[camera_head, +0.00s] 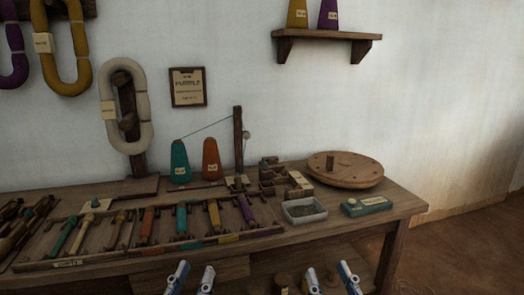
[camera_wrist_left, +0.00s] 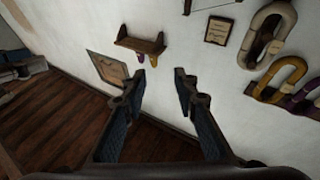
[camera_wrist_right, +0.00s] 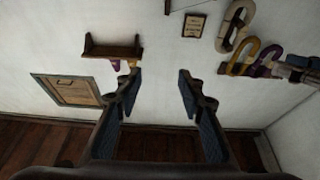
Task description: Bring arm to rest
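My left gripper (camera_head: 191,279) is at the bottom of the head view, in front of the wooden table's front edge. Its fingers are apart with nothing between them, as the left wrist view (camera_wrist_left: 160,80) also shows. My right gripper (camera_head: 330,279) is to its right at the bottom of the head view, also in front of the table. Its fingers are apart and empty, as the right wrist view (camera_wrist_right: 159,82) also shows. Both grippers are clear of the objects on the table. Most of both arms is out of the head view.
A shelf (camera_head: 325,36) and yarn hanks hang on the wall.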

